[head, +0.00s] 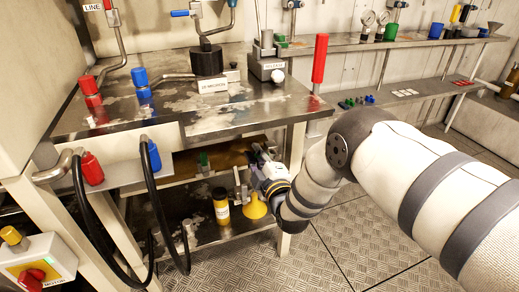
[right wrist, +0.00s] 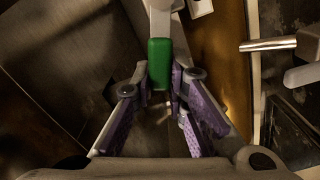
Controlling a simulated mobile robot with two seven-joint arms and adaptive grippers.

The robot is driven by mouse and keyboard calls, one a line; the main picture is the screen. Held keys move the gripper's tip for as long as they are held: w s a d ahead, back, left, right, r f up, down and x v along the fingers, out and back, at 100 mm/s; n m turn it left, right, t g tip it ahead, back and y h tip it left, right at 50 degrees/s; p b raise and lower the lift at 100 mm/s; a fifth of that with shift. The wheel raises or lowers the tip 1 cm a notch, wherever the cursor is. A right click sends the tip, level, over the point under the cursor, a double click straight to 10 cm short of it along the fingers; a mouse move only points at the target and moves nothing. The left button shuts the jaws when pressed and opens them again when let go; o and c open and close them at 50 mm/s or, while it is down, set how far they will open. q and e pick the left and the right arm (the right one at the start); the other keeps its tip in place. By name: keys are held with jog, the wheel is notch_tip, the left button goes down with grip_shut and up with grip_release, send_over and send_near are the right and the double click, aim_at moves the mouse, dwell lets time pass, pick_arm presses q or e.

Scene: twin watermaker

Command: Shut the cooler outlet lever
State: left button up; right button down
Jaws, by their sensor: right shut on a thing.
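A green lever grip (right wrist: 160,62) on a pale metal arm stands between the purple-padded fingers of my right gripper (right wrist: 161,92) in the right wrist view. The fingers are shut on the lower part of the grip. In the head view my right gripper (head: 262,158) is at the bench's right side, below its top. The held grip cannot be made out there, and no label for it is readable. A small green piece (head: 204,159) shows to the left under the bench top; I cannot tell whether it is the same lever. My left gripper is not in view.
A yellow funnel (head: 255,208) and a yellow bottle (head: 221,206) are close below my right gripper. A red upright handle (head: 319,58) rises beside the bench top (head: 225,117). Black hoses (head: 82,220) hang at the left. The plate floor (head: 370,235) is clear.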

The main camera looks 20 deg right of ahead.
jog(key=f+n, duration=0.1)
jog(key=n, duration=0.1)
jog(key=shift+a+f+n+b, duration=0.15)
jog(key=shift+f+n+b, duration=0.15)
jog(key=shift+f+n, duration=0.3)
jog(key=shift+n, duration=0.4)
jog(key=c, duration=1.6)
grip_release()
jog(key=shift+o, duration=0.2)
jog(key=s, duration=1.2)
jog(key=shift+d, duration=0.25)
jog(key=shift+f, duration=0.1)
